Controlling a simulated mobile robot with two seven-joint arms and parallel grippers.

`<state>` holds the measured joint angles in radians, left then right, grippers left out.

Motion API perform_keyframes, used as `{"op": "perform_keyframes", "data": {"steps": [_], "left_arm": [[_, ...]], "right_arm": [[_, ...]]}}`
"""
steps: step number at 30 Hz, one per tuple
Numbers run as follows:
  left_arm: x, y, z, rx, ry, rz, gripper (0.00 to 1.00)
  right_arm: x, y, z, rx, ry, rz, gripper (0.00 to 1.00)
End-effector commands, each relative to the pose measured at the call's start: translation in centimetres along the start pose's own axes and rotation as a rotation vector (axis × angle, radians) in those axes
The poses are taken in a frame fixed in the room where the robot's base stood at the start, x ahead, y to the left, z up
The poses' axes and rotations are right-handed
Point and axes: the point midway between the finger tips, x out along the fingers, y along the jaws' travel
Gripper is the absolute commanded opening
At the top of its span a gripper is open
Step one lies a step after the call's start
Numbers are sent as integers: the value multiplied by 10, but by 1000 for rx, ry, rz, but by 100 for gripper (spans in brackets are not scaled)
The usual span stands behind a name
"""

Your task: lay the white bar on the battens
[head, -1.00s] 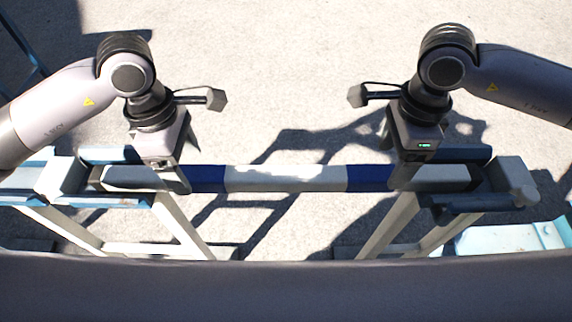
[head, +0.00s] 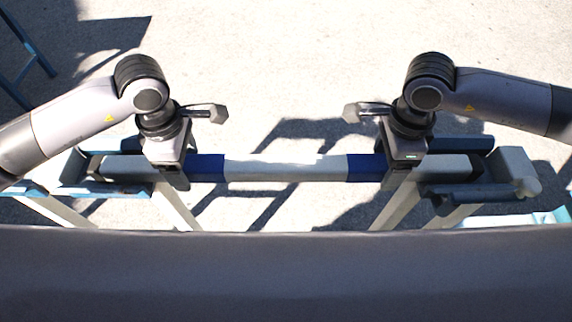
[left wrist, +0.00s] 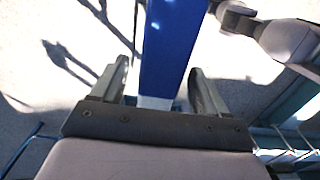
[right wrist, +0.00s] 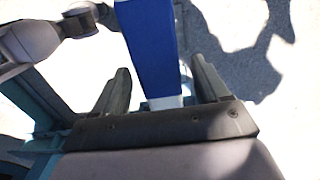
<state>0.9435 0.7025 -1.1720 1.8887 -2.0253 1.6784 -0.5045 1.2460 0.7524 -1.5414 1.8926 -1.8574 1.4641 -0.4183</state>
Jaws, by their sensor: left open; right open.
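The white bar (head: 285,169) with two blue bands spans level between two stands in the head view, its ends at the stand tops. My left gripper (head: 174,184) is at the left blue band, and my right gripper (head: 397,184) at the right one. In the left wrist view the open fingers (left wrist: 160,88) stand on either side of the bar (left wrist: 172,45). In the right wrist view the open fingers (right wrist: 160,88) also straddle the bar (right wrist: 150,45), with gaps showing. I cannot pick out the battens with certainty.
The left stand (head: 75,172) and right stand (head: 465,190) have blue rails and pale legs. A pale block (head: 515,168) sits at the right stand's outer end. A pale teal object (head: 510,220) shows at lower right.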

Motion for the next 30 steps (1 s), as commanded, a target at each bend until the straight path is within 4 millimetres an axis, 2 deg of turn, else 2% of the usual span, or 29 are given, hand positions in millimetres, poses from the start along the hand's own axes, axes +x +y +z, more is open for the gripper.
{"op": "perform_keyframes", "data": {"steps": [3,12,19,30], "left_arm": [[7,0,0,1,0,0,74],[9,0,0,1,0,1,74],[8,0,0,1,-1,1,0],[6,0,1,1,-2,3,0]], "right_arm": [[7,0,0,-1,0,1,74],[8,0,0,-1,0,0,74],[8,0,0,-1,0,0,0],[6,0,1,0,-2,-2,0]]}}
